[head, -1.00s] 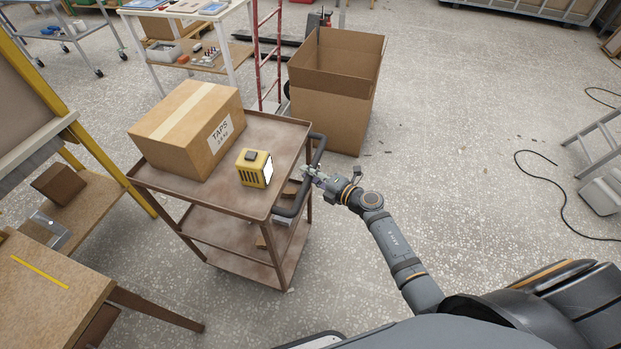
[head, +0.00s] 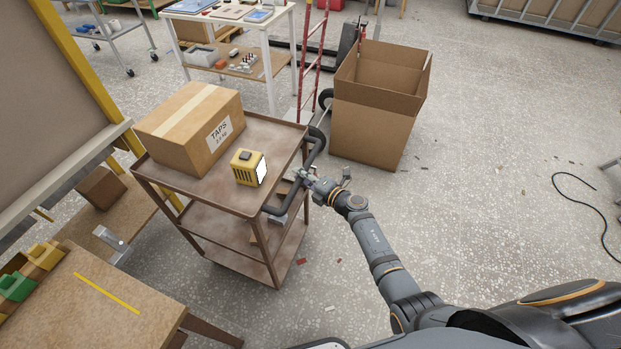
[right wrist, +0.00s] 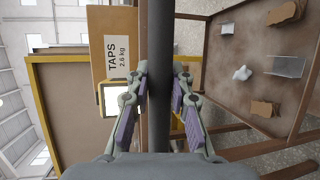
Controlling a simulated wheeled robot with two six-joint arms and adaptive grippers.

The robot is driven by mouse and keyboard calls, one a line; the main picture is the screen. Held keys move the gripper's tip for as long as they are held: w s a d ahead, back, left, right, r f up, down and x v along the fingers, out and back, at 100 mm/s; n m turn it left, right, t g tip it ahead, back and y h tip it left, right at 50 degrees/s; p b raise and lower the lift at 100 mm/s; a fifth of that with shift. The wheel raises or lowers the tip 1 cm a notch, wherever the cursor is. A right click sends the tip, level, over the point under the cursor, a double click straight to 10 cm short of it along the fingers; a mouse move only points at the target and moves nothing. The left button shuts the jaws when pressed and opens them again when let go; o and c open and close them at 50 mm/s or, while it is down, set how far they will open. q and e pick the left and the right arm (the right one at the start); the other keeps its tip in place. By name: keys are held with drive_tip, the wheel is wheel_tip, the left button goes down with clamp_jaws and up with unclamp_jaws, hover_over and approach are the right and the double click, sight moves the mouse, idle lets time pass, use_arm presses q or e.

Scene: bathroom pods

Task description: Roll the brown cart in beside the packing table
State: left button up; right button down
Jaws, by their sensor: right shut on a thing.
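The brown cart (head: 278,262) stands in front of me with a taped box marked TAPS (head: 190,130) and a small yellow-and-black device (head: 249,168) on its top tray. My right gripper (head: 300,177) is shut on the cart's dark handle (head: 318,150), on the cart's right side. In the right wrist view the handle bar (right wrist: 160,100) runs between the two fingers (right wrist: 158,95). A wooden-topped table (head: 150,318) with a yellow strip lies at the lower left, apart from the cart; I cannot tell whether it is the packing table. My left gripper is out of view.
A white table (head: 228,50) is farther back. A black cable (head: 585,215) lies on the right; floor between is mostly clear.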

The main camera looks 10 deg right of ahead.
sight(285, 171)
drive_tip(key=shift+w+a, duration=0.75)
drive_tip(key=shift+a, duration=0.35)
drive_tip(key=shift+w+a, duration=0.7)
drive_tip(key=shift+a, duration=0.35)
drive_tip(key=shift+f, duration=0.1)
drive_tip(key=c, duration=1.2)
unclamp_jaws()
drive_tip(key=shift+o, duration=0.2)
drive_tip(key=v, duration=1.2)
drive_tip(key=shift+d, duration=0.1)
